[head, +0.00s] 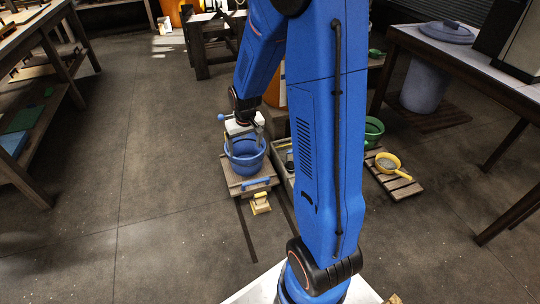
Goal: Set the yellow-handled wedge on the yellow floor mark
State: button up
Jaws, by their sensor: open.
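A small block with a yellow handle, which looks like the yellow-handled wedge (260,203), sits on the floor just in front of a low wooden platform (236,187). I cannot make out a separate yellow floor mark, nor tell whether one lies under the wedge. A blue bucket (246,162) stands upright on the platform. My gripper (245,144) is open at the bucket's top, pointing down, beyond the wedge. I cannot tell whether its fingers touch the bucket. A blue-handled piece (256,184) is at the platform's front edge.
Dark strips (246,232) run along the floor from the platform toward me. A grey tray (283,160) is right of the bucket, partly hidden by my arm. A yellow pan (392,167) lies on a slatted pallet (403,187) at right. The floor at left is clear.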

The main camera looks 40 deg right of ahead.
jog(key=s+a+r+n+t, duration=0.1)
jog(key=s+a+r, duration=0.3)
jog(key=s+r, duration=0.7)
jog(key=s+a+r+t, duration=0.1)
jog(key=s+a+r, duration=0.3)
jog(key=s+r, duration=0.7)
jog(key=s, duration=0.6)
jog(key=shift+s+a+r+n+t, duration=0.2)
jog(key=shift+s+r+n+t, duration=0.2)
jog(key=shift+c, duration=0.3)
